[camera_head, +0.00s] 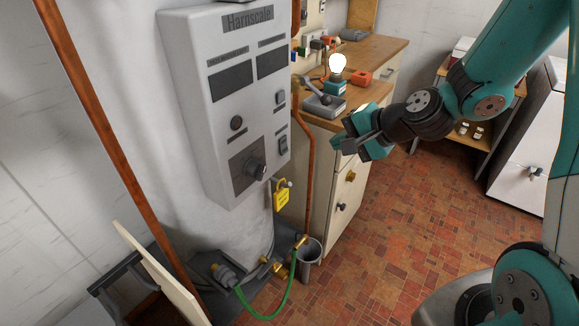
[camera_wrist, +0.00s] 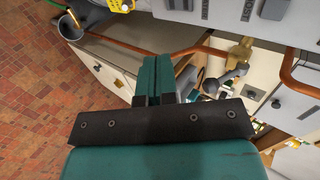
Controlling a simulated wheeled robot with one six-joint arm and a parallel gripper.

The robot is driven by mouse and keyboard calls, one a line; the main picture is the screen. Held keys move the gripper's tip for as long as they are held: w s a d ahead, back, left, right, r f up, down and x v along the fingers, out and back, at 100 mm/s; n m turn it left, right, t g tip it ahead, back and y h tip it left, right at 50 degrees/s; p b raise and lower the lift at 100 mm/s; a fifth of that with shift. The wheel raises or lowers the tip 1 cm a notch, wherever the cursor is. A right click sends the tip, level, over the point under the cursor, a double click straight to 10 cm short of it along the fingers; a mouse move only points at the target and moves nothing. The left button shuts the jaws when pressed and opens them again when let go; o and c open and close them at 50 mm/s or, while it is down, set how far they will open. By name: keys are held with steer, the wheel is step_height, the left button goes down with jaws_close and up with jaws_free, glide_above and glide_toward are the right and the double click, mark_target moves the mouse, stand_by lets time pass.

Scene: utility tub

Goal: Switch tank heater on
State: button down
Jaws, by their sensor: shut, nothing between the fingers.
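The tank heater's light grey control box (camera_head: 218,110) hangs on the tank at centre left in the head view.
A yellow tag (camera_head: 281,194) hangs below the box, near copper pipes (camera_head: 310,160) and a green hose (camera_head: 270,312). A workbench (camera_head: 372,55) with a lit bulb (camera_head: 337,64) and a grey lever device (camera_head: 323,103) stands behind my gripper. Tiled floor is open at right.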

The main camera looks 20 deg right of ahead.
steer(key=b, duration=0.1)
steer(key=f+b, duration=0.1)
steer(key=shift+s+d+f+b, duration=0.1)
steer(key=shift+s+f+b, duration=0.05)
steer(key=shift+s+b, duration=0.2)
glide_toward(285, 151)
step_height(285, 151, down, 4)
steer(key=w, duration=0.1)
steer(key=shift+w+a+f+p, duration=0.15)
steer(key=shift+w+a+p, duration=0.3)
steer(key=shift+w+a, duration=0.4)
steer(key=shift+w+a+f+p, duration=0.15)
steer(key=shift+w+a+p, duration=0.25)
steer(key=shift+w+a, duration=0.4)
steer(key=shift+w, duration=0.15)
